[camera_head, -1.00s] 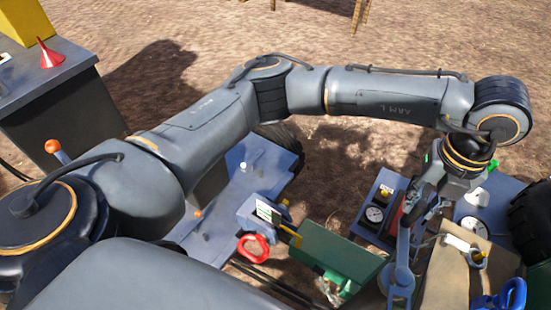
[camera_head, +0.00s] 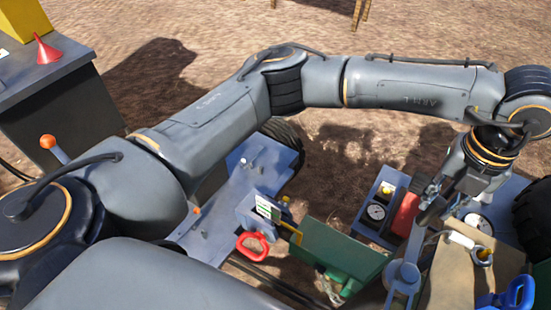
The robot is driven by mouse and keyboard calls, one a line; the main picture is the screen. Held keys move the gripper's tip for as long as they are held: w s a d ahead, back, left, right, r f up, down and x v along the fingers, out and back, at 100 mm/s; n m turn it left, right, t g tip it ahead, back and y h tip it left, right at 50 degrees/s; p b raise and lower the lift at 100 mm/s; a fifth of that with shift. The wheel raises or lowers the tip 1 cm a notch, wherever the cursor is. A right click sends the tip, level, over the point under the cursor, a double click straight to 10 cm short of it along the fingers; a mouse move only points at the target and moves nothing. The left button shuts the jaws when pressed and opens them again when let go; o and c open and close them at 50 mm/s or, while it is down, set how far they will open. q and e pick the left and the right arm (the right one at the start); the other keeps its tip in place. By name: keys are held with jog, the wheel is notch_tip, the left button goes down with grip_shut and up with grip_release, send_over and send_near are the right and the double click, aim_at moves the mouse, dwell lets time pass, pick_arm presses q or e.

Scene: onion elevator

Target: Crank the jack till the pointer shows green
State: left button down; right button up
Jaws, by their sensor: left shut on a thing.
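My left gripper (camera_head: 430,205) is shut on the crank (camera_head: 411,248), at the upper end of its blue-grey arm. The crank arm runs down to a round hub (camera_head: 403,276) beside a green housing (camera_head: 340,245). The fingers hide the held grip itself. A small white plate with some green (camera_head: 267,209) stands left of the housing, near a yellow piece (camera_head: 291,233). Its markings are too small to read, and I cannot tell where a pointer stands. My right gripper is not in view.
A red handle (camera_head: 252,245) is left of the green housing. A blue box with a dial (camera_head: 376,212) and a red block (camera_head: 406,214) stand close to my left gripper. A tan sack-like thing (camera_head: 455,275) and a blue handle (camera_head: 512,294) are at the lower right.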

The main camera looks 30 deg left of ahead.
pick_arm(q)
jog(key=shift+s+d+f, duration=0.1)
jog(key=shift+d+f, duration=0.15)
jog(key=shift+d, duration=0.05)
jog(key=shift+d+m+b, duration=0.6)
jog(key=shift+d+m, duration=0.1)
jog(key=shift+m, duration=0.2)
jog(key=shift+s, duration=0.1)
jog(key=shift+a+n+b, duration=0.15)
jog(key=shift+n+b, duration=0.15)
jog(key=shift+b, duration=0.7)
jog(key=c, duration=1)
grip_release()
jog(key=shift+w+a+r, duration=0.1)
jog(key=shift+w, duration=0.15)
